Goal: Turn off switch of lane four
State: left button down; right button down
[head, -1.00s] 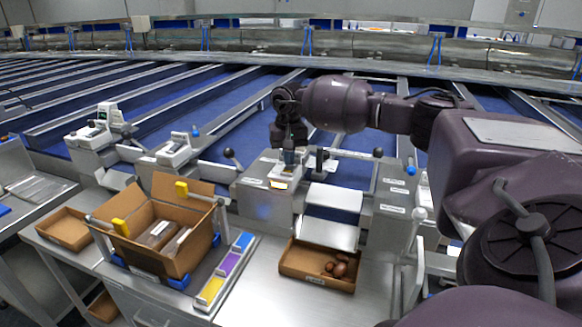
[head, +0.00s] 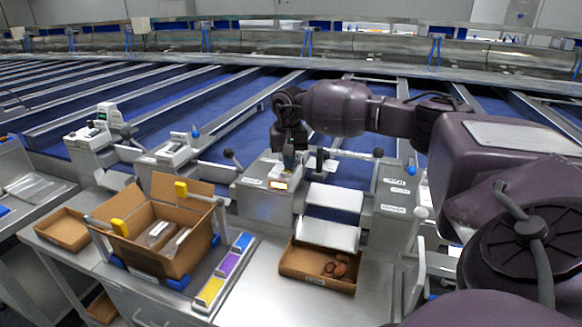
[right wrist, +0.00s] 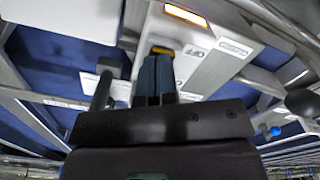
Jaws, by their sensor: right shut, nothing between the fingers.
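A grey control box (head: 252,195) stands at the head of a lane, with a lit amber indicator (head: 278,185) on its sloped front. The indicator shows in the right wrist view (right wrist: 186,15), beside a panel marked OFF (right wrist: 194,52). My right gripper (head: 288,163) is shut and empty, pointing down at the top of this box. In the right wrist view its blue-grey fingertips (right wrist: 156,62) meet or cover a small yellow part (right wrist: 163,49). The switch itself is mostly hidden by the fingers. I cannot read the lane number. My left gripper is out of view.
A black-knobbed lever (head: 321,158) stands close right of the gripper. Similar boxes (head: 172,150) serve lanes to the left. An open carton (head: 158,258) and a shallow date tray (head: 300,262) sit on the steel bench in front.

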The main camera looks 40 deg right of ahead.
jog(key=shift+f, duration=0.4)
jog(key=shift+r, duration=0.15)
jog(key=shift+r+p, duration=1.75)
jog(key=shift+r, duration=1.7)
